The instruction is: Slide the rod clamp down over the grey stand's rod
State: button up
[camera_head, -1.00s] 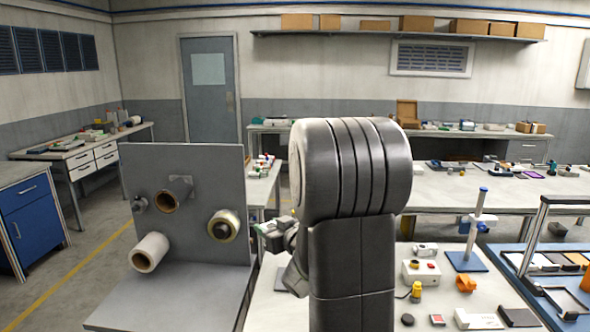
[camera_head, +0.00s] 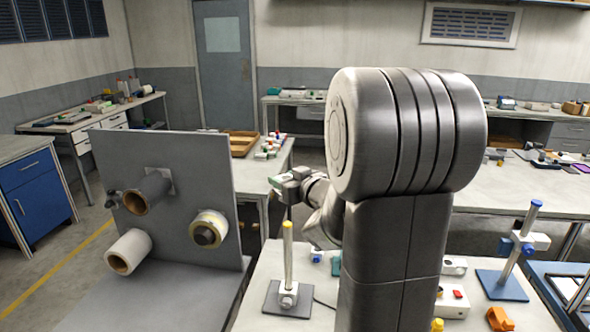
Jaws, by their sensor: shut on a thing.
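The grey stand (camera_head: 287,311) is on the white table, left of my arm. Its pale upright rod (camera_head: 288,255) has a yellow tip, and a small light clamp-like part (camera_head: 288,296) sits low on it. My gripper (camera_head: 290,188) is just above the rod's tip in the picture, shut on a small, partly hidden thing, which looks like the rod clamp (camera_head: 282,179), pale with a greenish part. A dark narrow piece shows between the gripper and the tip. I cannot tell whether the clamp is around the rod or only above or behind it. My own arm covers the middle of the view.
A grey panel (camera_head: 205,160) with several rolls stands close on the left. A blue-based stand (camera_head: 502,285) with a blue-topped rod is on the right. Small orange, yellow and white items lie on the table near my arm.

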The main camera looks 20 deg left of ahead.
notch_tip(320, 180, down, 10)
jog(key=b, duration=0.8)
jog(key=shift+r, duration=0.2)
jog(key=shift+f, duration=0.1)
jog(key=b, duration=0.5)
send_over(291, 257)
jog(key=x, duration=0.2)
jog(key=shift+f, duration=2.3)
jog(key=shift+f+b, duration=1.85)
jog(key=shift+f, duration=0.6)
jog(key=shift+f+b, duration=2.15)
jog(key=shift+f, duration=0.35)
